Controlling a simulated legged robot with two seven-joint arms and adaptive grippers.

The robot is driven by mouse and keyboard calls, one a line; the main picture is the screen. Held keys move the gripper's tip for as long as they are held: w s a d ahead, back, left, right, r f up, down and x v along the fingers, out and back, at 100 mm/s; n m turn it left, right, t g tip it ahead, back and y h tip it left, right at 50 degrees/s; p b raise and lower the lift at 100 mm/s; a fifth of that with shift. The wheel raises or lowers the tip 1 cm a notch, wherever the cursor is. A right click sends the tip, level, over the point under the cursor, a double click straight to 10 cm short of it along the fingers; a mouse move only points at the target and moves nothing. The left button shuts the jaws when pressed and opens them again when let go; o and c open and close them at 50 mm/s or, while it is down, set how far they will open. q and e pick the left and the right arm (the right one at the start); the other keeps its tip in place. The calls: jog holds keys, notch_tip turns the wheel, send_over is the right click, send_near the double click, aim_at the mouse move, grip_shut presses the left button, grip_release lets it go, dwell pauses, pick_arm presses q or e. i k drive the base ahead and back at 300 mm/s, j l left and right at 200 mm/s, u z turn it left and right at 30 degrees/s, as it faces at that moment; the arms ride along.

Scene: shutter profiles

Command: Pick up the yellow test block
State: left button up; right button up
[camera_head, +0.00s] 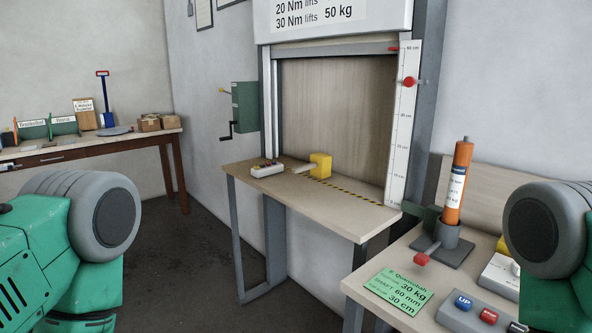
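A yellow block (320,165) stands on the wooden shelf (330,215) in front of the shutter opening. A pale handle-like piece (304,169) reaches from its left side; I cannot tell whether it is joined to the block. A yellow and black striped line crosses the shelf by the block. Only green and grey upper parts of my two arms show, at the left and right edges. Both grippers are out of view, and nothing of mine is near the block.
A white device (267,168) lies left of the block. A right-hand bench holds an orange cylinder (459,185) in a grey base, a green card (397,292) and an UP button box (480,313). A back-left table (90,146) carries boxes. Floor (190,270) is clear left of the shelf.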

aim_at(319, 165)
jog(key=i+j+z, duration=0.15)
jog(key=z, duration=0.3)
jog(key=j+z, duration=0.3)
jog(key=z, duration=0.2)
jog(key=i+j+z, duration=0.1)
jog(key=j+z, duration=0.2)
jog(key=z, duration=0.15)
